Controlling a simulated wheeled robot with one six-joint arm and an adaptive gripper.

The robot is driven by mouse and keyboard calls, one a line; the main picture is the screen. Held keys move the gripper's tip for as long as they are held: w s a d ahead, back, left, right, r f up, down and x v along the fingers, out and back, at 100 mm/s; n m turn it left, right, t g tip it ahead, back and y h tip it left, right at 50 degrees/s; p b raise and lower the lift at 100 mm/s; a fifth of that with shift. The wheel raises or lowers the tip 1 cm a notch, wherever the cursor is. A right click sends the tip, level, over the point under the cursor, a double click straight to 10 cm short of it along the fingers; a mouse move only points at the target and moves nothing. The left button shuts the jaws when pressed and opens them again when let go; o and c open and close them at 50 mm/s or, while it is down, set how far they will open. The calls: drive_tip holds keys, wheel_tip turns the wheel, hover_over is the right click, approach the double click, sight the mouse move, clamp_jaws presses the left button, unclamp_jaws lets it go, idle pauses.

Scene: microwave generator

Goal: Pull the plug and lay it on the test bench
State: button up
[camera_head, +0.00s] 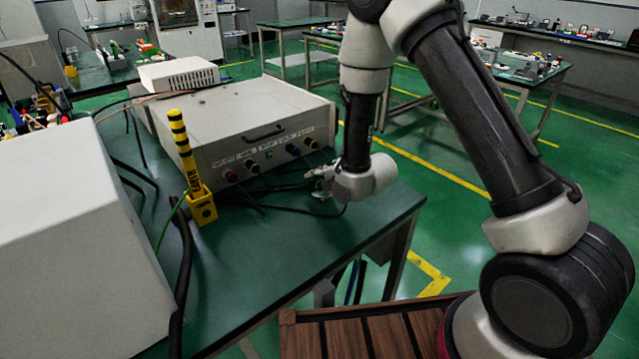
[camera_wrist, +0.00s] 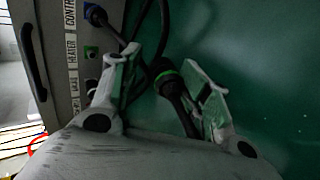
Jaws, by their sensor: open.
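A black plug (camera_wrist: 172,88) with a green ring shows in the wrist view between the fingers of my gripper (camera_wrist: 160,66), apart from the panel. The gripper is open around it; I cannot tell whether either finger touches it or whether the plug rests on the bench. In the head view my gripper (camera_head: 318,178) is low over the green test bench (camera_head: 290,245), just right of the generator's front. The generator (camera_head: 250,115) is a pale box with a row of coloured sockets. A green socket (camera_wrist: 91,52) in the wrist view looks empty.
Another black plug and cable (camera_wrist: 102,20) run from the panel. Dark cables (camera_head: 265,192) lie before the generator. A yellow-and-black striped post (camera_head: 183,150) and a large white box (camera_head: 75,220) stand on the left. The bench's front middle is clear.

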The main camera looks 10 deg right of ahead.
drive_tip(key=shift+s+d, duration=0.1)
drive_tip(key=v, duration=0.7)
drive_tip(key=shift+s+r, duration=0.1)
drive_tip(key=shift+r, duration=0.05)
drive_tip(key=shift+d, duration=0.1)
drive_tip(key=s+d+r+m+g+h, duration=0.1)
drive_tip(key=s+d+r+m+h, duration=0.15)
drive_tip(key=d+r+m, duration=0.55)
drive_tip(key=s+d+r+m+g+h, duration=0.1)
drive_tip(key=s+d+r+m+h, duration=0.1)
drive_tip(key=s+d+r+m, duration=0.55)
drive_tip(key=s+d+r+m+g+h, duration=0.1)
drive_tip(key=s+d+r+m, duration=0.3)
drive_tip(key=s, duration=0.5)
drive_tip(key=s+d+r+m+g, duration=0.1)
drive_tip(key=s+d+r+m, duration=0.4)
drive_tip(key=s, duration=0.3)
drive_tip(key=shift+s+d+r+g+h, duration=0.3)
drive_tip(key=shift+s+r+g+h, duration=0.1)
drive_tip(key=shift+r, duration=0.3)
